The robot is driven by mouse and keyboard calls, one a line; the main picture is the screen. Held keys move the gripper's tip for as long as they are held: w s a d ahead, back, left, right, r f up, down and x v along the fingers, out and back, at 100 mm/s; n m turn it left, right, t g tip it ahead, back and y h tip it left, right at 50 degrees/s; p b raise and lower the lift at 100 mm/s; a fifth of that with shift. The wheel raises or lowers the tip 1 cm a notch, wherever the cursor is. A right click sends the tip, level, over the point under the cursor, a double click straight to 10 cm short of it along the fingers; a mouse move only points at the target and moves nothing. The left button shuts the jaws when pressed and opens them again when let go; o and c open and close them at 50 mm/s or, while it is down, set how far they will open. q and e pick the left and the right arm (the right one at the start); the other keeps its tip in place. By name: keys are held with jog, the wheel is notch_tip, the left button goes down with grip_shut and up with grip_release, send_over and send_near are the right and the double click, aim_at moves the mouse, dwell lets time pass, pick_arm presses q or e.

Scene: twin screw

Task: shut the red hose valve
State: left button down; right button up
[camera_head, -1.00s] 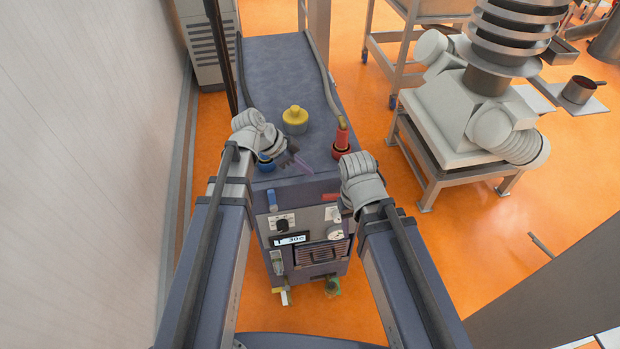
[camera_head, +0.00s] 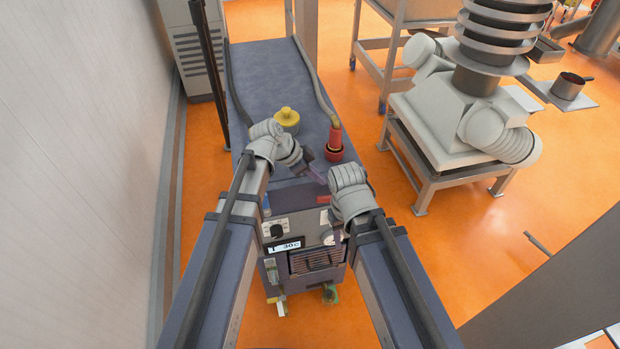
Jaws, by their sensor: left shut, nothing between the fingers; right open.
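A red hose fitting (camera_head: 334,147) stands on top of the dark blue-grey machine (camera_head: 264,68), with a hose running back from it. A small red lever (camera_head: 323,199) lies sideways at the top of the machine's front panel, beside my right gripper. I cannot tell its exact setting. My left gripper (camera_head: 318,176) is shut and empty over the machine's front top edge, just in front of the red fitting and behind the red lever. My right gripper (camera_head: 347,187) is open in front of the machine's right side; its fingers are mostly hidden by its wrist.
A yellow cap (camera_head: 287,117) sits on the machine top. A blue lever (camera_head: 266,206), dials and a display (camera_head: 285,246) are on the front panel. A wall (camera_head: 80,150) stands close on the left. A stand with a grey machine (camera_head: 445,120) is at right, with orange floor between.

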aim_at(320, 197)
pick_arm(q)
jog(key=b+x, duration=0.2)
jog(key=x, duration=0.1)
jog(key=shift+f, duration=0.45)
jog(key=shift+s+a+f+b, duration=0.1)
jog(key=shift+a+f+b, duration=0.05)
jog(key=shift+f+b, duration=0.4)
jog(key=shift+a+f+b, duration=0.15)
jog(key=shift+f+b, duration=0.3)
jog(key=shift+b, duration=0.15)
jog(key=shift+a+f+b, duration=0.1)
jog(key=shift+f+b, duration=0.25)
pick_arm(e)
notch_tip(320, 197, down, 6)
pick_arm(q)
jog(key=shift+s+a+f+b, duration=0.1)
jog(key=shift+a+f+b, duration=0.15)
jog(key=shift+f+b, duration=0.25)
jog(key=shift+s+a+f+b, duration=0.1)
jog(key=shift+a+f+b, duration=0.2)
jog(key=shift+f+b, duration=0.2)
jog(key=shift+s+r, duration=0.1)
jog(key=shift+r, duration=0.05)
pick_arm(e)
jog(key=shift+f, duration=0.95)
jog(key=shift+r, duration=0.1)
